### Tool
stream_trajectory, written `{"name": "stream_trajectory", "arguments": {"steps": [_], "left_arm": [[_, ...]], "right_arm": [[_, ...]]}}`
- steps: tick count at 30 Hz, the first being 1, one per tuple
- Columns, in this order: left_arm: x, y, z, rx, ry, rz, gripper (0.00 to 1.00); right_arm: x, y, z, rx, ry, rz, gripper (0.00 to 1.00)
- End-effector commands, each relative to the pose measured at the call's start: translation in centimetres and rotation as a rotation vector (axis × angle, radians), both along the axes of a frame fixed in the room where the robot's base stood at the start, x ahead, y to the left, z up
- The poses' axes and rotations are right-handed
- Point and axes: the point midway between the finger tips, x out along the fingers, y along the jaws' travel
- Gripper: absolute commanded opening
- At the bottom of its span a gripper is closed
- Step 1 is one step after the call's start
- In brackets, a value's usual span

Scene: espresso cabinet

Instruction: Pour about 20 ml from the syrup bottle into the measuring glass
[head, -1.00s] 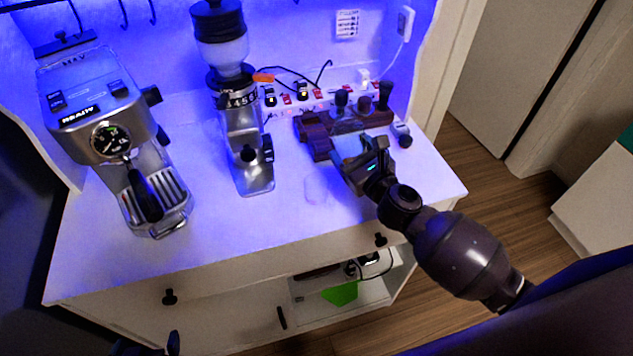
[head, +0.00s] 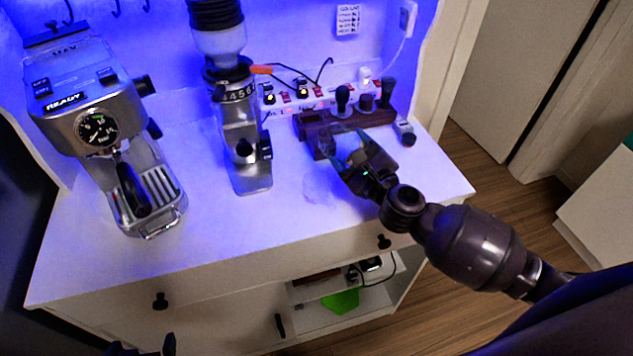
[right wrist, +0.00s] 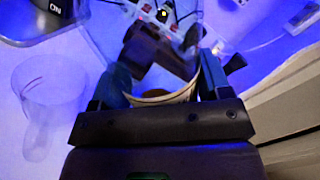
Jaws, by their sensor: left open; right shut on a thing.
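My right gripper (head: 347,158) is shut on a pale, see-through vessel, which I take to be the syrup bottle (head: 343,143). In the right wrist view its light rim (right wrist: 165,98) shows between the two fingers, and the gripper hides much of it. The bottle seems tilted and held above the counter; its mouth and level are unclear. The clear measuring glass (head: 318,187) stands on the counter just left of and in front of the right gripper. It also shows at the left of the right wrist view (right wrist: 45,105). My left gripper (head: 143,349) is open at the bottom edge, partly cut off.
A wooden stand (head: 312,128) with dark-handled tools is close behind the right gripper. A grinder (head: 240,150) stands left of the glass, and an espresso machine (head: 100,120) farther left. A power strip (head: 320,100) runs along the wall. The front of the white counter (head: 240,225) is clear.

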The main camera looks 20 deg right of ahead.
Motion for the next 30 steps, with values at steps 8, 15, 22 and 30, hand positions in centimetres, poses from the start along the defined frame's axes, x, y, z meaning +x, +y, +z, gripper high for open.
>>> {"name": "stream_trajectory", "arguments": {"steps": [8, 15, 22, 30], "left_arm": [[0.1, -0.1, -2.1, 0.0, 0.002, -0.002, 1.0], [-0.1, 0.0, -2.6, 0.0, 0.007, -0.002, 1.0], [-0.5, 0.0, -3.2, 0.0, 0.016, 0.001, 1.0], [-0.8, 0.1, -3.5, 0.0, 0.022, 0.002, 1.0]], "right_arm": [[0.2, -0.5, -0.9, -0.134, -0.041, 0.001, 0.38], [0.3, -0.8, -0.6, -0.189, -0.062, 0.001, 0.38], [0.3, -0.8, -0.9, -0.202, -0.063, 0.001, 0.38], [0.3, -0.9, -0.9, -0.218, -0.069, 0.001, 0.38]]}}
